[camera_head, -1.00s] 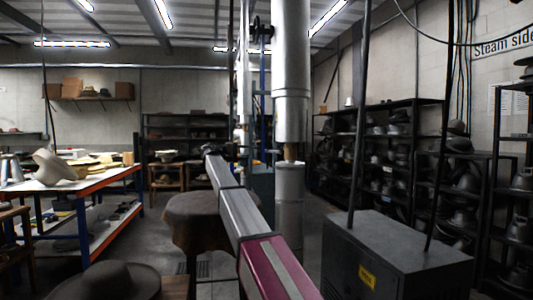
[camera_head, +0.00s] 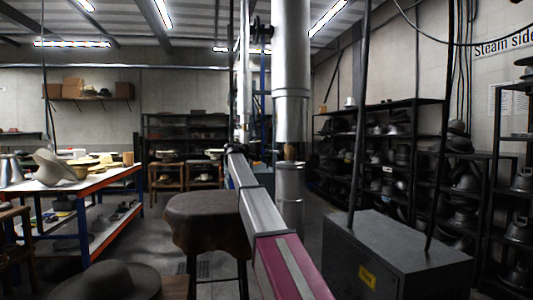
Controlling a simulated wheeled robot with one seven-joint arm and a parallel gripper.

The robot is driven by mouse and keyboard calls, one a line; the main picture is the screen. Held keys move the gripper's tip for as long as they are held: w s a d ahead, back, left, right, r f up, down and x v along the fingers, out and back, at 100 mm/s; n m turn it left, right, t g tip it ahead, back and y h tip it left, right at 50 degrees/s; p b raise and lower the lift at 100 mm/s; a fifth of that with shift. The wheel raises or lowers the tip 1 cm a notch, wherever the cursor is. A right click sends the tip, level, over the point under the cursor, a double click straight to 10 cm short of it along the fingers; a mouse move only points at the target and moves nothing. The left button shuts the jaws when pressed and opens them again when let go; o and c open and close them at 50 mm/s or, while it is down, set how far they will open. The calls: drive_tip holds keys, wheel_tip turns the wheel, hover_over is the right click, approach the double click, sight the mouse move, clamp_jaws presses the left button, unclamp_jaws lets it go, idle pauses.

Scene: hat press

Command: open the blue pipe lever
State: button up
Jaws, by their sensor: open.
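My arm reaches away from the camera up the middle of the view. My gripper (camera_head: 236,149) is small and dark at its far end, seen from behind, and it is open. It overlaps the foot of a thin pale upright pipe (camera_head: 243,75) in the picture; I cannot tell whether it touches it. A narrow blue upright (camera_head: 267,100) shows between this pipe and a thick silver duct. I cannot make out a separate blue lever; it may be too small or hidden behind my arm.
The thick silver duct (camera_head: 291,75) stands just right of my arm. A dark cabinet (camera_head: 400,250) with two rods is at the right front. A cloth-covered stand (camera_head: 205,220) is left of my arm. Shelves of hat forms (camera_head: 385,103) line the right wall.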

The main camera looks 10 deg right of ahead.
clamp_jaws()
